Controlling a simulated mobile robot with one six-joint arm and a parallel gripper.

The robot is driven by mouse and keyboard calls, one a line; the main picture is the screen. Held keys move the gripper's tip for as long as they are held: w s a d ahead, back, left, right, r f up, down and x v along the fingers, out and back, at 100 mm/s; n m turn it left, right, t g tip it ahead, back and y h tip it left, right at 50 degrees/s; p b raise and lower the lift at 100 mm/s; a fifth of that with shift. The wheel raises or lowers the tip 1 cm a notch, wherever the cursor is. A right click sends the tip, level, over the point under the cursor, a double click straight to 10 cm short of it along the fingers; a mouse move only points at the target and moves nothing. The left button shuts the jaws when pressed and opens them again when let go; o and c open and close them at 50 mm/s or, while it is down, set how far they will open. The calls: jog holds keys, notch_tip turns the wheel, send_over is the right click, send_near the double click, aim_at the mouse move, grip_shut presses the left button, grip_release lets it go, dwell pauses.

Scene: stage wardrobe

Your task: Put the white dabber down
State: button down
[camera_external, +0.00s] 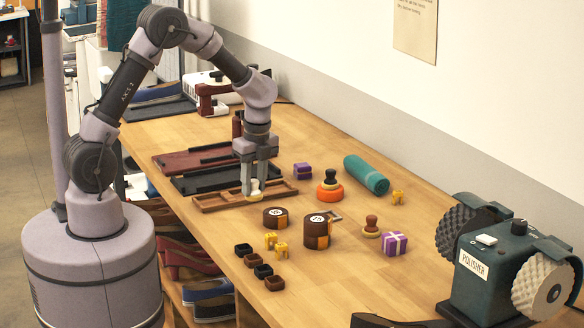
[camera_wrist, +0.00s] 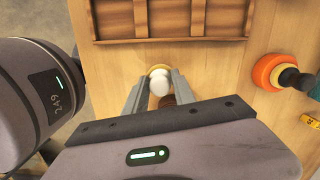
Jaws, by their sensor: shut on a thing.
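The white dabber (camera_external: 255,185) has a pale rounded knob and a yellowish base. My gripper (camera_external: 256,181) points down and is shut on it, a finger on each side. In the wrist view, the white dabber (camera_wrist: 159,84) shows between the fingertips of my gripper (camera_wrist: 156,92), just outside the edge of a wooden tray (camera_wrist: 120,42), over bare table. I cannot tell whether its base touches the table. Part of it is hidden by the fingers.
A black-knobbed dabber with an orange base (camera_external: 330,194) stands right of my gripper. Polish tins (camera_external: 318,236), a brown-knobbed dabber (camera_external: 371,229), purple boxes (camera_external: 394,243) and a green roll (camera_external: 366,175) lie around. A polisher (camera_external: 500,270) stands at the front right.

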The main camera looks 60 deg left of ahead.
jog(key=w, duration=0.5)
jog(key=shift+a+f+b, duration=0.35)
jog(key=shift+a+f, duration=0.05)
notch_tip(320, 180, down, 3)
jog(key=shift+f+b, duration=0.2)
jog(key=shift+b, duration=0.8)
jog(key=shift+r, duration=0.2)
jog(key=shift+f, duration=0.15)
jog(key=c, duration=1)
grip_release()
jog(key=shift+c, duration=0.2)
